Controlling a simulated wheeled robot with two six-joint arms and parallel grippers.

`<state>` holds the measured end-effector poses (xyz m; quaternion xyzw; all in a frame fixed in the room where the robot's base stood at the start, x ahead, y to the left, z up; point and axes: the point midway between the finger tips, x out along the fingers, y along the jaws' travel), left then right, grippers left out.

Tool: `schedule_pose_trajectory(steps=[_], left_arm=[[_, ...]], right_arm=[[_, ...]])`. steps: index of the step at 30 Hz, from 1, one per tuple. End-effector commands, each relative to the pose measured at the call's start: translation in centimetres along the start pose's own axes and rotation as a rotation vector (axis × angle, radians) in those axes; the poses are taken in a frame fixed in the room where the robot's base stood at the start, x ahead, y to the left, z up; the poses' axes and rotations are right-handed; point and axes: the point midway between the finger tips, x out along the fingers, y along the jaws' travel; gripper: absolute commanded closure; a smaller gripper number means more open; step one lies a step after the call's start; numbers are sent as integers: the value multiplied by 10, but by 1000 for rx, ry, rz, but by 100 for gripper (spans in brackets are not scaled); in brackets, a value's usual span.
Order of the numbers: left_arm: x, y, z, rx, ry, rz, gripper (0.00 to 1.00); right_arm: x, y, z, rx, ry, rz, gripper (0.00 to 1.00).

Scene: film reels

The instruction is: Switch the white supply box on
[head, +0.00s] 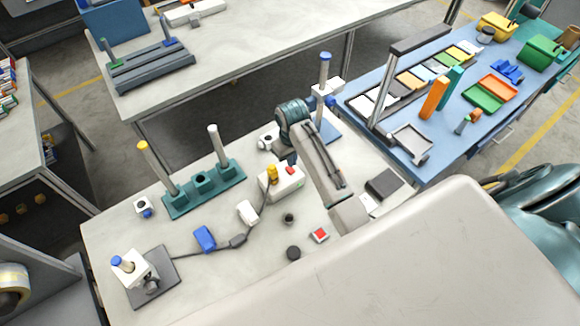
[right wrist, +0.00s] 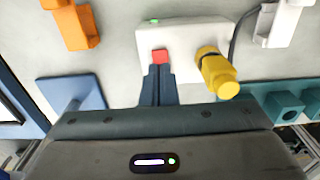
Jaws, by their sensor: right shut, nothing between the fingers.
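The white supply box (head: 281,186) sits on the near table, and it also shows in the right wrist view (right wrist: 187,62). It has a red switch (head: 290,170) on top and a yellow plug (head: 272,172) beside the switch. In the right wrist view a small green light (right wrist: 154,21) shows at the box's edge. My right gripper (right wrist: 158,72) is shut and empty, with its fingertips at the edge of the red switch (right wrist: 159,57). I cannot tell whether they touch it. My left gripper is out of view.
A teal stand (head: 203,184) with posts stands left of the box. A cable runs from the box past a white connector (head: 247,212) and a blue connector (head: 204,238). A blue post stand (head: 325,90) is behind my right arm. An orange bracket (right wrist: 72,22) lies near the box.

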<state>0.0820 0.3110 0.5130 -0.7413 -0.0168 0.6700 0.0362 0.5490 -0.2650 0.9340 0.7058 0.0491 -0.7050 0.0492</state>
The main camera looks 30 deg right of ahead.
Motion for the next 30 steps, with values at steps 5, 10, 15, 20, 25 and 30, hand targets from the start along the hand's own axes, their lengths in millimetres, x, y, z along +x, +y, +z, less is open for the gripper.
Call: schedule_pose_trajectory(steps=[5, 10, 15, 20, 25, 30], left_arm=[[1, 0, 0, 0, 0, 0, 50], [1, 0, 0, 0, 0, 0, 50], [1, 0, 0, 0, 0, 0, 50], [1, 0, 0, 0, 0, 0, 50], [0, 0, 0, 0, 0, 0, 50], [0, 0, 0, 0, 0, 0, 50]], right_arm=[[-14, 0, 0, 0, 1, 0, 100], [-28, 0, 0, 0, 1, 0, 100], [-36, 0, 0, 0, 1, 0, 100], [-37, 0, 0, 0, -1, 0, 100], [-36, 0, 0, 0, -1, 0, 100], [-36, 0, 0, 0, -1, 0, 100]])
